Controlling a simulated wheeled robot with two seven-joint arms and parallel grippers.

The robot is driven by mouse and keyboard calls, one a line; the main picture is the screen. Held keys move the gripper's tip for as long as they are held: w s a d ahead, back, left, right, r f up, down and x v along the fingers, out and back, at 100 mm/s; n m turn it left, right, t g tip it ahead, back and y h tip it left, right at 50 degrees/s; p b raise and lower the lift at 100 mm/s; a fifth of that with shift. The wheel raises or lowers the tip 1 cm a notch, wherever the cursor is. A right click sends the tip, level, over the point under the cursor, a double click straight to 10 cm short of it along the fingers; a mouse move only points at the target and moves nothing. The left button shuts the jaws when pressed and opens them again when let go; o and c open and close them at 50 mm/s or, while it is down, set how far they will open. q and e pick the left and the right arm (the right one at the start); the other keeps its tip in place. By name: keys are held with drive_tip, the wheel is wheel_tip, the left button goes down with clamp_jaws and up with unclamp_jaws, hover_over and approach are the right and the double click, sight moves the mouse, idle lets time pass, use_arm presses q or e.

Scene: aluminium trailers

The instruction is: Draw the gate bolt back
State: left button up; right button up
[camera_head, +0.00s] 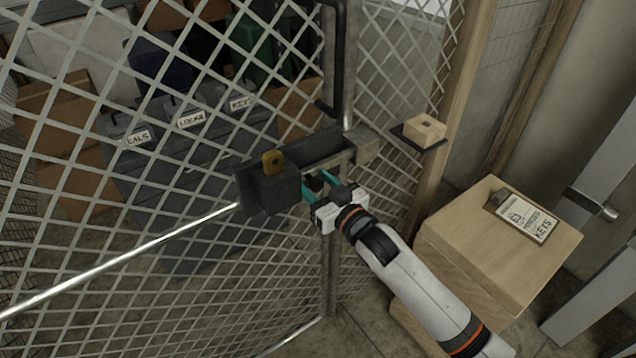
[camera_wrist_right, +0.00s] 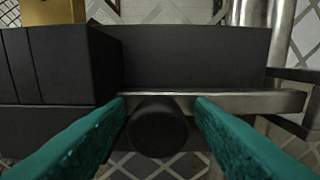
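The mesh gate (camera_head: 190,225) carries a black bolt housing (camera_head: 272,190) with a brass piece (camera_head: 273,161) on it. A flat steel bolt bar (camera_head: 335,160) runs right from the housing to a metal bracket (camera_head: 367,146) by the post. It also shows in the right wrist view (camera_wrist_right: 245,102). A round black knob (camera_wrist_right: 158,128) sits in front of the bar. My right gripper (camera_head: 318,187) is at the knob, with one teal finger on each side. The fingers look open, with thin gaps beside the knob; contact is hard to tell. My left gripper is not in view.
A small wooden block (camera_head: 425,129) rests on a dark ledge right of the bracket. Grey labelled bins (camera_head: 190,150) and cardboard boxes (camera_head: 70,110) are behind the mesh.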

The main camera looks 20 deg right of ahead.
drive_tip(key=b+v, duration=0.2)
drive_tip(key=v, duration=1)
